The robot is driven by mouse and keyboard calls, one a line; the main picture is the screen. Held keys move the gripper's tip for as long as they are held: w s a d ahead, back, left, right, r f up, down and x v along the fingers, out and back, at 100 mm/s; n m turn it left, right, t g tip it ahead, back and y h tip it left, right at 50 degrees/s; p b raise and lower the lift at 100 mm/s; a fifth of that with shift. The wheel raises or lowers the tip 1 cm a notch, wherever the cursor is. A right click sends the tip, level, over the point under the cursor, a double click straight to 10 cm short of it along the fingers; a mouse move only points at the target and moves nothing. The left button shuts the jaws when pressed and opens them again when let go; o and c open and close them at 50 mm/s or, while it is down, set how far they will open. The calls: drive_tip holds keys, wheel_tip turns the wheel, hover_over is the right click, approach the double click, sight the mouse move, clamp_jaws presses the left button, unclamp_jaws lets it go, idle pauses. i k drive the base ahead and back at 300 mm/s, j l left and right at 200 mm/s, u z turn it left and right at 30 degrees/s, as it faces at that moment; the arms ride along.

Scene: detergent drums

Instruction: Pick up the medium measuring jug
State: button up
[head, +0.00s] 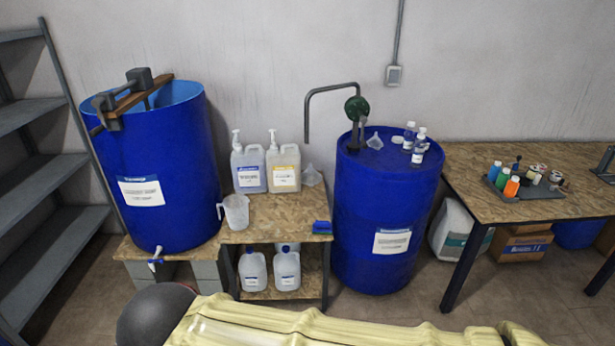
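A translucent white measuring jug (235,212) with a handle stands upright at the left front of the small wooden table (277,217), close to the open blue drum. It is the only clear measuring jug I can make out, so I cannot compare its size with others. Nothing touches it from above. My gripper is not in view; only pale yellow arm parts of mine cross the bottom of the head view.
A blue object (322,227) lies at the table's right edge. Blue drums flank the table, the left one open (165,190), the right one closed (380,220).

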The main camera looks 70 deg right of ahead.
sight(236, 206)
drive_tip(key=z, duration=2.1)
